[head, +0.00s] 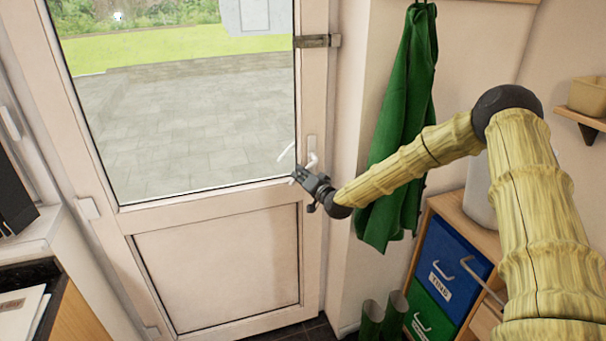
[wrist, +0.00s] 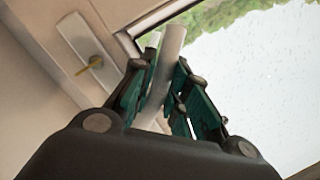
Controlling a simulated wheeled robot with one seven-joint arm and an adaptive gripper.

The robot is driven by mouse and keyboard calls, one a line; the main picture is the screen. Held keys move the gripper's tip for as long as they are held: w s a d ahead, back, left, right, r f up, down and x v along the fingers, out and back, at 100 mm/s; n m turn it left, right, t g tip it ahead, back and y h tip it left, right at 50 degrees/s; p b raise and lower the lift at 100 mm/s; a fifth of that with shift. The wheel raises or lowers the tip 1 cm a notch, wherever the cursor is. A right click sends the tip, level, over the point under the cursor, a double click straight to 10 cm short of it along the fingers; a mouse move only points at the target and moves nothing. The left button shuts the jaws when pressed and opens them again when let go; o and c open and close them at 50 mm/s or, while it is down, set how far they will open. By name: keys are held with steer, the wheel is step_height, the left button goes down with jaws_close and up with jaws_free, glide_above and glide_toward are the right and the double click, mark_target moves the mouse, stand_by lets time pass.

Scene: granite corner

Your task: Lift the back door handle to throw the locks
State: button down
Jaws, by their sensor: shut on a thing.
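The back door (head: 215,265) is white with a large glass pane above a solid lower panel, and it looks closed in its frame. Its white lever handle (head: 312,160) is at the right side of the door, partly hidden by my gripper (head: 297,177). In the wrist view my gripper (wrist: 160,95) has its dark green-padded fingers closed on the white handle (wrist: 172,45), which sticks out between them. The white lock plate (wrist: 88,45) with a brass-coloured key (wrist: 90,65) is at the left there. The handle's exact angle is hard to tell.
A green coat (head: 400,130) hangs on the wall right of the door. Green boots (head: 382,318) and a shelf unit with a blue bin (head: 447,262) stand below. A metal fitting (head: 317,41) is on the frame. A counter (head: 45,295) is at the left.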

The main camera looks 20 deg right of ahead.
steer(key=shift+w+r, duration=0.2)
steer(key=shift+r, duration=0.05)
steer(key=shift+w+r+b, duration=0.1)
steer(key=shift+w+b, duration=0.55)
steer(key=shift+b, duration=0.4)
steer(key=c, duration=1.4)
jaws_free()
steer(key=shift+s+a, duration=0.1)
steer(key=shift+o, duration=0.2)
steer(key=shift+s+f, duration=0.2)
steer(key=shift+s, duration=0.1)
steer(key=v, duration=1.2)
steer(key=shift+r, duration=0.2)
steer(key=shift+w, duration=0.1)
